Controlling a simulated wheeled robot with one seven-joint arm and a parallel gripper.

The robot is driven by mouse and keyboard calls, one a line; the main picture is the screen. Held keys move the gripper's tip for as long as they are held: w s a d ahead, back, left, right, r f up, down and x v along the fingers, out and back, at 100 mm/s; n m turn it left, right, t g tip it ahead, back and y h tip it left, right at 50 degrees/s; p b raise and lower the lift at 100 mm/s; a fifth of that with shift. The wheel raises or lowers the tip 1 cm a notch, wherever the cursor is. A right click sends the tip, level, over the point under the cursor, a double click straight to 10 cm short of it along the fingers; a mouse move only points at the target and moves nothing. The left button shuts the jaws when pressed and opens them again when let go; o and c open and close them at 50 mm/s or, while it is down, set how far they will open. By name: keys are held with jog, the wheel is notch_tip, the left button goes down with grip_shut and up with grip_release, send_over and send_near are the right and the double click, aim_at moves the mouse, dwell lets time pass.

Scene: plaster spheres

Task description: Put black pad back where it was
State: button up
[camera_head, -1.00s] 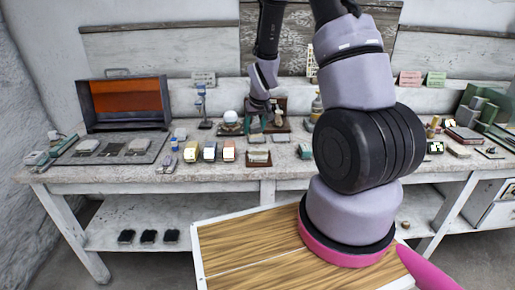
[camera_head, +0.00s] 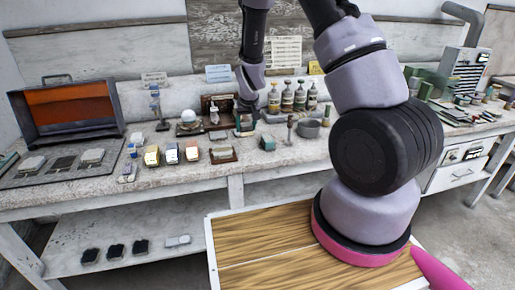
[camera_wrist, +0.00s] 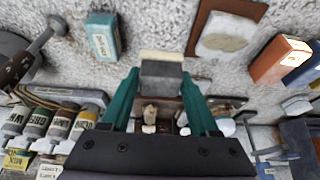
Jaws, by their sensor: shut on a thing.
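My gripper (camera_head: 244,128) is low over the middle of the stone worktop, in front of the row of bottles. In the wrist view its teal fingers (camera_wrist: 162,82) are shut on a dark grey block (camera_wrist: 161,76) with a cream strip along one edge. This may be the black pad; I cannot tell for sure, nor whether it touches the worktop. Three black pads (camera_head: 116,251) lie in a row on the lower shelf. An open case (camera_head: 62,145) at the left of the worktop holds two pale pads and a dark one (camera_head: 63,162) between them.
A white sphere on a stand (camera_head: 188,117) is left of my gripper. The lower shelf has free room.

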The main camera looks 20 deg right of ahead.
aim_at(247, 131)
jog(key=f, duration=0.3)
jog(key=shift+d+f, duration=0.2)
jog(key=shift+f, duration=0.15)
jog(key=shift+a+f, duration=0.1)
jog(key=shift+f, duration=2)
jog(key=o, duration=1.2)
jog(key=shift+f, duration=0.15)
